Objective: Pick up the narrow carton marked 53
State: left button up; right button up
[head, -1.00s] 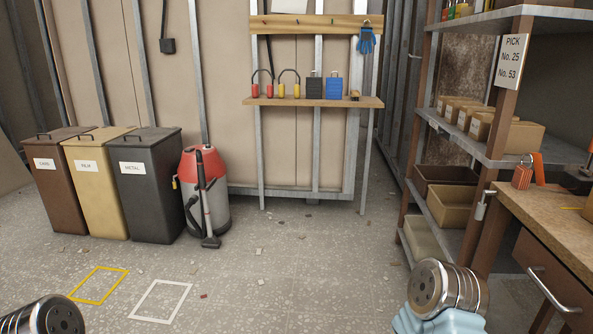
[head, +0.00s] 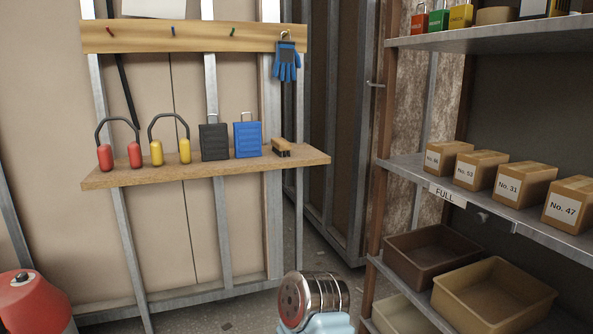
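Several brown cartons stand in a row on the middle shelf at the right of the head view. The second from the left, a carton (head: 480,172), has a label that seems to read No. 53, though the print is small. To its left is a smaller-looking carton (head: 447,159) whose number is hard to read. To its right are cartons marked No. 31 (head: 524,184) and No. 47 (head: 570,205). One of my arm links shows at the bottom centre, well short of the shelf. Neither gripper is in view.
The metal shelf (head: 400,172) carries a FULL label (head: 448,195) on its front edge. Open bins (head: 493,295) sit below, and coloured padlocks (head: 438,18) above. A red vacuum (head: 32,303) stands lower left.

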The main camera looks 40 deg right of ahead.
aim_at(476, 170)
jog(key=i+z, duration=0.45)
jog(key=i+j+z, duration=0.25)
jog(key=z, duration=0.2)
jog(key=i+j+z, duration=0.4)
jog(key=l, duration=0.1)
